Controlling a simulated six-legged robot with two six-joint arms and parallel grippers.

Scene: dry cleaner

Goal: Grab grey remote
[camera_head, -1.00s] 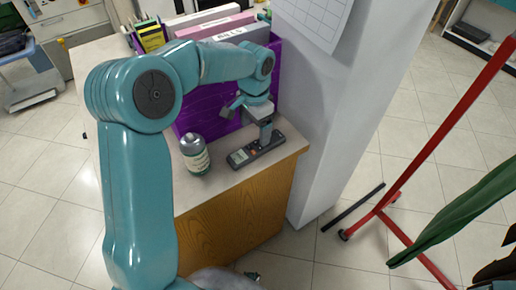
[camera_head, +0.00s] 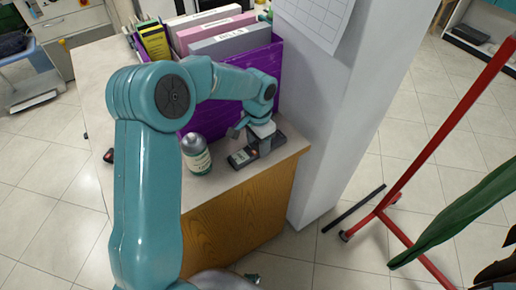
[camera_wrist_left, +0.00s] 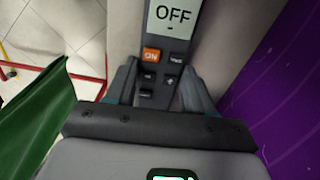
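The grey remote (camera_head: 243,157) lies on the desk top near its right front corner, beside a grey-capped bottle. My left gripper (camera_head: 256,146) is lowered over it and hides part of it. In the left wrist view the remote (camera_wrist_left: 160,58) shows an OFF display, an orange ON button and several dark buttons. The two fingers of my left gripper (camera_wrist_left: 160,90) stand open on either side of its lower part. Whether they touch its sides I cannot tell. My right gripper is not in view.
The bottle (camera_head: 195,154) stands left of the remote. A purple file box (camera_head: 212,111) with folders is behind. A white pillar (camera_head: 325,130) rises close on the right. A red rack (camera_head: 440,135) with green cloth (camera_head: 460,220) stands farther right.

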